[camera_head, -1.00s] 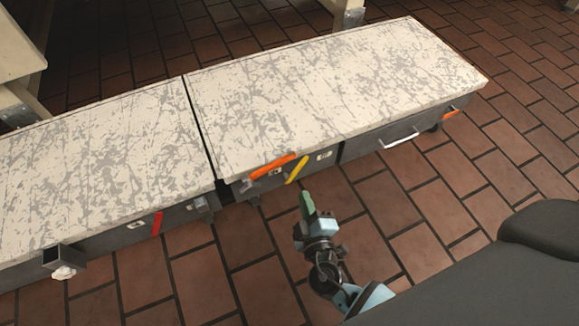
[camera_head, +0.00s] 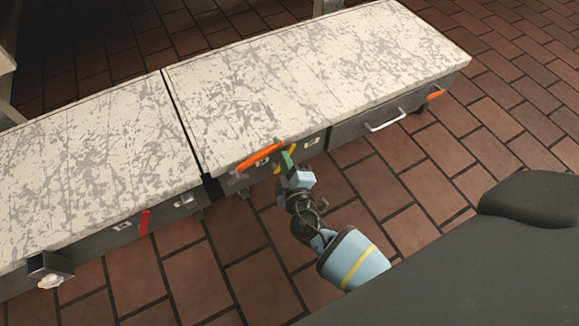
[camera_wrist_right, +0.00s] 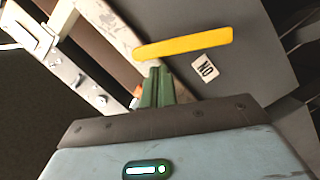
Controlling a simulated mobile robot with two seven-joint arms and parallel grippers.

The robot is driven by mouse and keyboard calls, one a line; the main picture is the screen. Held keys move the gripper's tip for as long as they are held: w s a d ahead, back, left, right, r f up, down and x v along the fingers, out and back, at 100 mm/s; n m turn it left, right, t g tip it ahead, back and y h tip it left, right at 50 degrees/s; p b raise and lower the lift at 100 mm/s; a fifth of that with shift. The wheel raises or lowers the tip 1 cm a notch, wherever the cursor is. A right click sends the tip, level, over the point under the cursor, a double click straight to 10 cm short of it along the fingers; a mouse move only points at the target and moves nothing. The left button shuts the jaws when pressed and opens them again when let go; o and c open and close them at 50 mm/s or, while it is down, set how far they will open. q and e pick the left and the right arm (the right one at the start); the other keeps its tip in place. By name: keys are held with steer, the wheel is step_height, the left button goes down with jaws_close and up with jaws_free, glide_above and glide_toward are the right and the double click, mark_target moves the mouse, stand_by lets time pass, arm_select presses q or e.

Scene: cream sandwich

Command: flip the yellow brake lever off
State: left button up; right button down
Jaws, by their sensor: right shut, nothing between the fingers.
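The yellow brake lever (camera_head: 277,167) is on the dark front side of the right-hand cart, partly hidden by my right gripper in the head view. In the right wrist view the yellow lever (camera_wrist_right: 185,47) is a flat bar lying just beyond the fingertips, near a white label (camera_wrist_right: 205,68) with black letters. My right gripper (camera_head: 288,157) has green fingers, close together and empty, right by the lever. In the wrist view the gripper's fingertips (camera_wrist_right: 157,72) are just below the lever's left half; whether they touch it I cannot tell. My left gripper is not in view.
An orange handle (camera_head: 258,157) sits left of the yellow lever at the cart edge. A silver drawer handle (camera_head: 385,121) is to the right. The left cart (camera_head: 95,165) carries a red lever (camera_head: 144,222). Brick floor (camera_head: 390,185) in front is partly free.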

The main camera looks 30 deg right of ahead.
steer(key=shift+w+d, duration=0.1)
steer(key=shift+w, duration=0.4)
steer(key=shift+d, duration=0.1)
steer(key=shift+d+m, duration=0.15)
steer(key=shift+m, duration=0.15)
steer(key=shift+d+f, duration=0.1)
steer(key=shift+d, duration=0.1)
steer(key=shift+d+f+m+g+y, duration=0.3)
steer(key=shift+d+m, duration=0.45)
steer(key=shift+m, duration=0.25)
steer(key=shift+w+d+f+m+g+y, duration=0.1)
steer(key=shift+d+f+m+y, duration=0.3)
steer(key=shift+d+f+m, duration=0.5)
steer(key=shift+s+d+f+m+g+y, duration=0.1)
steer(key=shift+d+f+m+y, duration=0.5)
steer(key=shift+m, duration=0.55)
steer(key=shift+w+d+f+m+g+y, duration=0.1)
steer(key=shift+d+f+m+y, duration=0.1)
steer(key=shift+d+f+m, duration=0.6)
steer(key=shift+a+f+m, duration=0.15)
steer(key=shift+f+m, duration=0.05)
steer(key=shift+m, duration=0.05)
